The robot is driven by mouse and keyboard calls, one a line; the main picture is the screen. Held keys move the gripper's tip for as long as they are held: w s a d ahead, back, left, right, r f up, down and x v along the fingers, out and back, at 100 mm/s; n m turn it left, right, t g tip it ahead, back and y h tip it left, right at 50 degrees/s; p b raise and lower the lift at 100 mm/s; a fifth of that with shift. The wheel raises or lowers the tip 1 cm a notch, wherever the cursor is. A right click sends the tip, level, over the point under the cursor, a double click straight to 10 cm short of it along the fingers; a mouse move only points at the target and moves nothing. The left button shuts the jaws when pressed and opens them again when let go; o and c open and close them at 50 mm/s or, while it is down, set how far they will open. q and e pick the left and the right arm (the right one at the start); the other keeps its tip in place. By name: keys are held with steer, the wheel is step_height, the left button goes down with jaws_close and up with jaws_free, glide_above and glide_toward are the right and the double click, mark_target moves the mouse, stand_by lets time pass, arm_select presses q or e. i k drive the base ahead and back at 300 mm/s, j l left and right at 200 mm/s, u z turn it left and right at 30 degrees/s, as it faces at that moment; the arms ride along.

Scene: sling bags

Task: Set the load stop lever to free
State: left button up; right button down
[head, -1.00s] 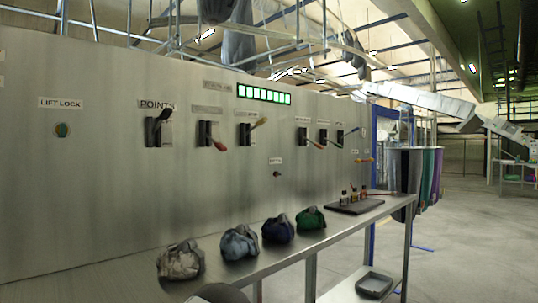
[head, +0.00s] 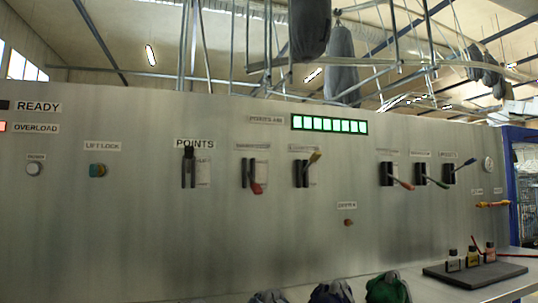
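A grey metal panel (head: 130,230) fills most of the head view and carries several levers. The small labels over most levers are too blurred to read, so I cannot tell which is the load stop lever. A black lever (head: 188,152) under "POINTS" points up. A red-tipped lever (head: 257,187) points down and a yellow-tipped lever (head: 314,158) points up, both in the middle. Further right, a red-tipped lever (head: 405,185) and a green-tipped lever (head: 438,182) slant down; a blue-tipped lever (head: 468,162) slants up. Neither gripper is in view.
A shelf below the panel holds several bags, including a green one (head: 387,288), and a dark tray (head: 480,276) with small bottles. A row of green lights (head: 330,125) sits above the levers. An orange handle (head: 492,204) is at the panel's right end. Grey bags hang overhead.

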mark_target(317, 155)
steer(key=i+l+u, duration=0.15)
steer(key=l+u, duration=0.3)
steer(key=i+l+u, duration=0.1)
steer(key=l+u, duration=0.8)
